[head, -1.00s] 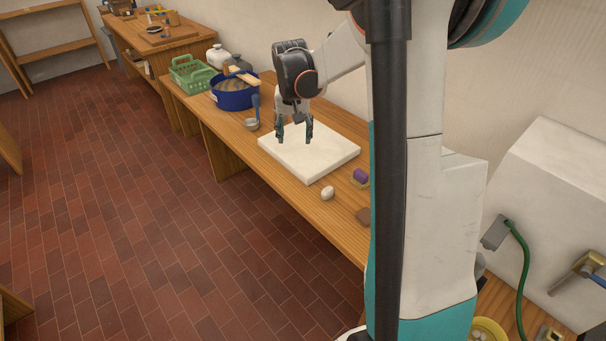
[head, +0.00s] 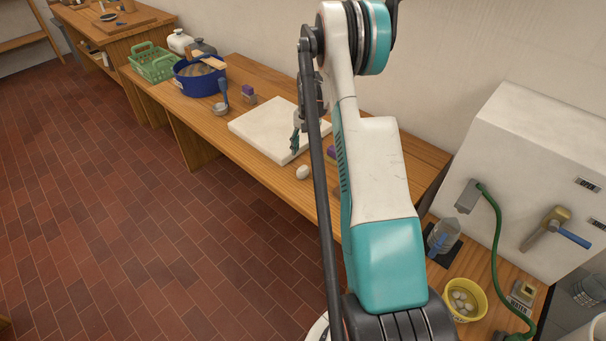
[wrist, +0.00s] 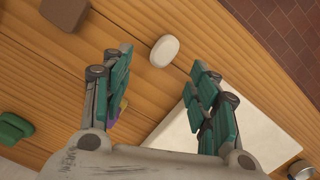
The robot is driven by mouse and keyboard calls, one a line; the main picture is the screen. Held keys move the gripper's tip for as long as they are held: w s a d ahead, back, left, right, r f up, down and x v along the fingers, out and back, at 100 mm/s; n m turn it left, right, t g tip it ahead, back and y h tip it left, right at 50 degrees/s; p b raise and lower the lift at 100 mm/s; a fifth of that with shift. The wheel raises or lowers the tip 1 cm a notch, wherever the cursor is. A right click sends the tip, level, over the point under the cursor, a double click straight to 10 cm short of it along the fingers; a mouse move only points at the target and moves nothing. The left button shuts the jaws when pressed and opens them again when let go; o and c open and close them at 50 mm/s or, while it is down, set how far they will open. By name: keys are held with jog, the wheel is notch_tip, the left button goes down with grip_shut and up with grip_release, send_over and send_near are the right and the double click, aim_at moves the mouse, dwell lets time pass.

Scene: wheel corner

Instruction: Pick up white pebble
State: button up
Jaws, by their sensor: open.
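The white pebble (head: 303,172) lies on the wooden bench near its front edge, just off the near corner of a white slab. In the wrist view the pebble (wrist: 164,51) lies beyond the fingertips, roughly midway between the two fingers and apart from both. My gripper (wrist: 160,70) is open and empty, above the bench. In the head view my gripper (head: 296,142) hangs over the slab's right part, a little behind the pebble, and is partly hidden by my own arm.
The white slab (head: 262,126) lies beside the pebble. A purple-topped block (head: 331,153) is partly hidden behind my arm; another block (head: 249,95) stands beyond the slab. A brown block (wrist: 66,12) lies near the pebble. A blue basin (head: 196,83) and ladle stand further left.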

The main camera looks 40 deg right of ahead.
aim_at(303, 168)
jog(key=f, duration=0.3)
jog(key=f+b, duration=0.1)
jog(key=f, duration=0.1)
jog(key=shift+a+f, duration=0.15)
jog(key=shift+a, duration=0.15)
jog(key=f, duration=0.1)
jog(key=f+b, duration=0.1)
jog(key=f, duration=0.1)
jog(key=f+b, duration=0.1)
jog(key=f, duration=0.1)
jog(key=shift+w+a+f, duration=0.1)
jog(key=shift+w+a, duration=0.05)
jog(key=shift+a, duration=0.2)
jog(key=c, duration=1.3)
